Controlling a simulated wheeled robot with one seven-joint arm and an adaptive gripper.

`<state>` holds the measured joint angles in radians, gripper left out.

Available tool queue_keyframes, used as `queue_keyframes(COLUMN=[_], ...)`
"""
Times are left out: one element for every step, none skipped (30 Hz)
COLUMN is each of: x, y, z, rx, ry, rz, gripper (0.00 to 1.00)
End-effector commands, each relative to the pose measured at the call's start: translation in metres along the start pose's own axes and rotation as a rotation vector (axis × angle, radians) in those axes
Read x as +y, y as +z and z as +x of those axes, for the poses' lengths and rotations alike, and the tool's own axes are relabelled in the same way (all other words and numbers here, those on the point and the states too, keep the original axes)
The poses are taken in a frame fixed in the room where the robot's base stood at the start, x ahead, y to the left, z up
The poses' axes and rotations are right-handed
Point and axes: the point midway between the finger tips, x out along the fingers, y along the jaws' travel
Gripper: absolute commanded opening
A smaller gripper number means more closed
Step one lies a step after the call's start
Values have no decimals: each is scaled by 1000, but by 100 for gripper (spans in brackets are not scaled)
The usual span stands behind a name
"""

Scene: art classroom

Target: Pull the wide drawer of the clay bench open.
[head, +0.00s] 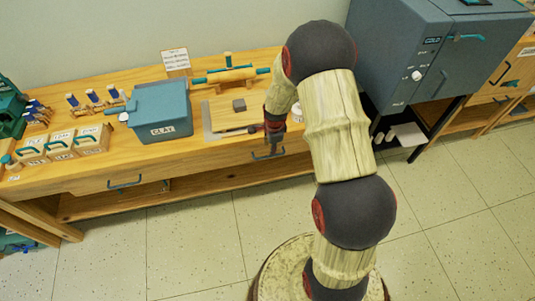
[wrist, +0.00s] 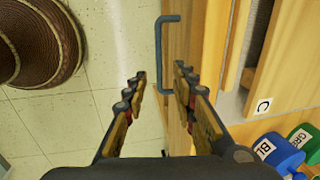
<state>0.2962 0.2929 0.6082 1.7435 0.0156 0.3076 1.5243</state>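The clay bench (head: 215,160) is a long wooden bench along the wall. Its front has a blue bar handle (head: 124,183) on the left and another blue handle (head: 267,155) further right, just below my gripper (head: 274,132). The drawer fronts look flush and shut. I cannot tell for sure which drawer is the wide one. In the wrist view a blue bar handle (wrist: 163,50) stands out from a wooden drawer front (wrist: 182,35). My gripper (wrist: 160,77) is open and empty, its fingertips apart near the lower end of this handle. Contact cannot be told.
A blue kiln (head: 415,55) stands to the right. Blue and green pots (wrist: 275,150) show in the wrist view. The floor in front is clear.

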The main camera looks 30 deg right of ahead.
Motion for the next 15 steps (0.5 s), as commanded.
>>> queue_keyframes(x=[1,1,1,1,2,2,2,2,2,2,2,2,2,2,2], y=[0,0,0,0,0,0,0,0,0,0,0,0,0,0,0], z=[3,5,9,12,17,23,28,33,40,44,49,54,58,62,66], rx=[0,0,0,0,0,0,0,0,0,0,0,0,0,0,0], ry=[1,2,3,3,4,5,5,5,5,5,4,5,5,5,4], rz=[6,9,10,10,9,9,9,8,8,8,8,8,8,7,7], gripper=[27,27,27,27,27,27,27,27,27,27,27,27,27,27,27])
